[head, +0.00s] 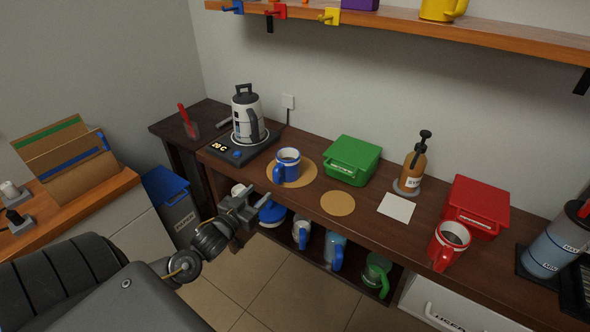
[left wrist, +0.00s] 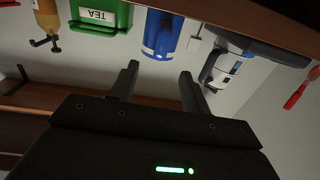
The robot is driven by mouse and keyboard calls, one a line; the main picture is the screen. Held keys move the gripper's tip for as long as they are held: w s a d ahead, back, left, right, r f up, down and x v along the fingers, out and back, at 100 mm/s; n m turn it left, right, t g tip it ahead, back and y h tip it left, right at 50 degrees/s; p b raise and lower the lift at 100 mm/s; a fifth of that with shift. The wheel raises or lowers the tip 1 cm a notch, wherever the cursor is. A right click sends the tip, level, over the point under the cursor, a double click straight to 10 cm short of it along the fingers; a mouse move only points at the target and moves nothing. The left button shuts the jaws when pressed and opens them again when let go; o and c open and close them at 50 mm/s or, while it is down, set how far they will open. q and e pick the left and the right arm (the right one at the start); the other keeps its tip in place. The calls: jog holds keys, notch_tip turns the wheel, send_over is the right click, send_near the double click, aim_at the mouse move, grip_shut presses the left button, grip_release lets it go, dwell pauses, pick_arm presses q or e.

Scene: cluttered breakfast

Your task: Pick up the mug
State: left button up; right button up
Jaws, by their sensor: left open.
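A blue and white mug (head: 287,165) with a blue handle and dark contents stands upright on a round cork mat (head: 311,178) on the counter. It also shows, upside down, in the left wrist view (left wrist: 160,36), ahead of the fingers and roughly between them. My left gripper (head: 252,197) is open and empty. It is in front of the counter's edge, left of and nearer than the blue mug, and apart from it. A red and white mug (head: 448,247) with dark contents stands at the right of the counter. My right gripper is not in view.
A kettle (head: 247,115) on its base stands left of the blue mug, and a green box (head: 352,160) stands right of it. A brown pump bottle (head: 413,165) and red box (head: 476,206) are farther right. More mugs stand on the shelf below (head: 303,232).

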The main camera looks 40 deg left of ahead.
aim_at(275, 179)
pick_arm(q)
jog(key=shift+w+f+b, duration=0.15)
jog(key=shift+f+b, duration=0.3)
jog(key=shift+f, duration=0.15)
jog(key=w, duration=0.5)
jog(key=shift+w+a, duration=0.2)
jog(key=shift+w, duration=0.1)
jog(key=shift+w+a+f, duration=0.1)
jog(key=shift+w+a, duration=0.1)
jog(key=shift+w, duration=1.1)
jog(key=shift+w+a, duration=0.2)
jog(key=shift+w, duration=1.05)
grip_shut()
